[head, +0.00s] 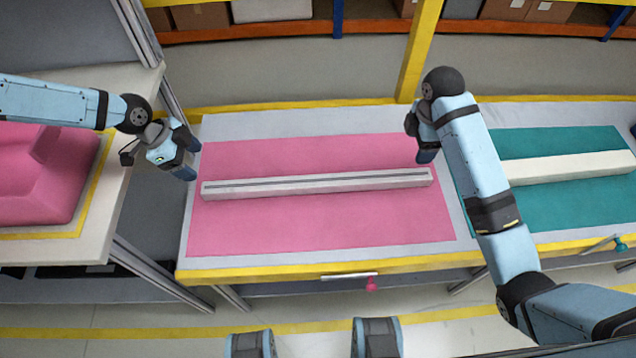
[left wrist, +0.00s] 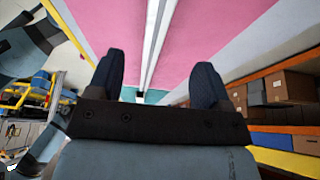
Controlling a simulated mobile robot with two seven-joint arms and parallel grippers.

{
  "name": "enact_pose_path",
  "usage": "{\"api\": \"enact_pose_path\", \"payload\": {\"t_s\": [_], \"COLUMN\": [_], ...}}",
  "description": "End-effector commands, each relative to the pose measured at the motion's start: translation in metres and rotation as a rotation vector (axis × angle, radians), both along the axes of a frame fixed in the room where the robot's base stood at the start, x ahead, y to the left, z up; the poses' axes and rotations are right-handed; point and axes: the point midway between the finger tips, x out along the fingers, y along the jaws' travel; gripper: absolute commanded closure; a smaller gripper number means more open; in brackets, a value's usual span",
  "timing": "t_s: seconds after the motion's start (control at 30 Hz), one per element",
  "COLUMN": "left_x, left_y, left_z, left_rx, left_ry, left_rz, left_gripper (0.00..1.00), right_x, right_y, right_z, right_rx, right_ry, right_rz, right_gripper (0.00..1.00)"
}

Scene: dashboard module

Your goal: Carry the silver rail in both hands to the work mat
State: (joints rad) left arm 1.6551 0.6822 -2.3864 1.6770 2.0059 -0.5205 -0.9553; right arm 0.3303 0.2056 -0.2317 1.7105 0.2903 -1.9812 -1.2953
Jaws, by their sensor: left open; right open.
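The silver rail (head: 318,183), a long pale bar with a dark groove along its top, lies flat across the pink mat (head: 300,232) on the middle table. My left gripper (head: 190,158) is open just beyond the rail's left end, apart from it. In the left wrist view, the rail (left wrist: 155,45) runs away between the open fingers of this gripper (left wrist: 158,78). My right gripper (head: 421,150) is near the rail's right end, a little behind and above it; my forearm partly hides it. Neither gripper holds anything.
A teal mat (head: 592,198) with a cream bar (head: 568,167) on it lies on the right table. A pink moulded part (head: 42,175) sits on the left table. A yellow post (head: 417,50) rises behind the middle table. Shelves with boxes (left wrist: 288,86) stand at the back.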

Motion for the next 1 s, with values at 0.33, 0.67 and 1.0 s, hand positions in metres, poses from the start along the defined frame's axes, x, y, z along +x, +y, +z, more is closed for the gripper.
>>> {"api": "enact_pose_path", "payload": {"t_s": [0.33, 0.67, 1.0], "left_x": [-0.001, -0.001, -0.001], "left_y": [-0.012, -0.037, -0.052], "left_z": [-0.027, -0.088, -0.125], "left_rx": [0.002, 0.002, 0.001], "left_ry": [0.002, 0.002, 0.001], "left_rz": [-0.004, -0.003, -0.001], "left_gripper": [0.28, 0.28, 0.28], "right_x": [-0.001, -0.001, 0.000], "right_y": [0.000, 0.000, 0.000], "right_z": [-0.030, -0.095, -0.135], "right_rx": [0.001, 0.001, 0.000], "right_ry": [0.004, 0.002, -0.001], "right_rz": [-0.003, -0.003, -0.002], "right_gripper": [0.28, 0.28, 0.28]}}
